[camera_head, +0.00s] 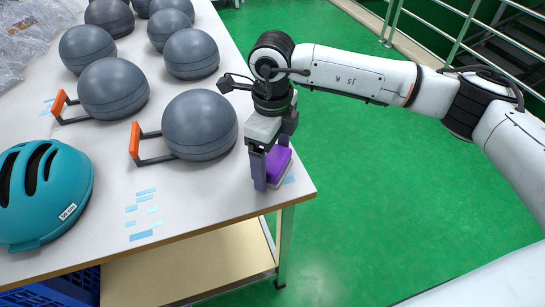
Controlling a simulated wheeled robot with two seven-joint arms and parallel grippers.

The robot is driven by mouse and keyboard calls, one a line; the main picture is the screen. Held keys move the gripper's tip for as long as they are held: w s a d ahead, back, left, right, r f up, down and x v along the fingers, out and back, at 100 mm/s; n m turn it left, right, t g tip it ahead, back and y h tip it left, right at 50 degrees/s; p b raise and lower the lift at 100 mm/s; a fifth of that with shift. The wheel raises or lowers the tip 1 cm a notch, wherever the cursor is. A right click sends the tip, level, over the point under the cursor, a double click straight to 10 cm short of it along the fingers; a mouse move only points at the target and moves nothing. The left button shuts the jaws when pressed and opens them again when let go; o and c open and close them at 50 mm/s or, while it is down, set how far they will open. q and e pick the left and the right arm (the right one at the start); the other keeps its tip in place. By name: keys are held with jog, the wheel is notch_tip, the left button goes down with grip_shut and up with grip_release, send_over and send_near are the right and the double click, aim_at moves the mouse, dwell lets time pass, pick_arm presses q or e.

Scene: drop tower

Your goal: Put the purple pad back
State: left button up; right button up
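The purple pad (279,164) has a grey lower part and is at the near right corner of the white table (205,212). My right gripper (270,168) points down over this corner, with the pad between its fingers. One finger stands in front of the pad's left side; the other is mostly hidden behind the pad. Whether the fingers press on the pad is unclear. The pad's underside is hidden, so I cannot tell whether it touches the table. My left gripper is out of view.
Several grey balls stand on the table, including one (199,125) with an orange-handled bracket (135,140). A teal helmet (45,190) lies at the left. Blue tape pieces (141,235) mark the front. Clear plastic bags (30,35) lie top left. Green floor (380,190) is open right.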

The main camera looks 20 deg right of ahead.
aim_at(272, 157)
notch_tip(272, 157, up, 12)
jog(key=shift+r, duration=0.2)
dwell(0.5)
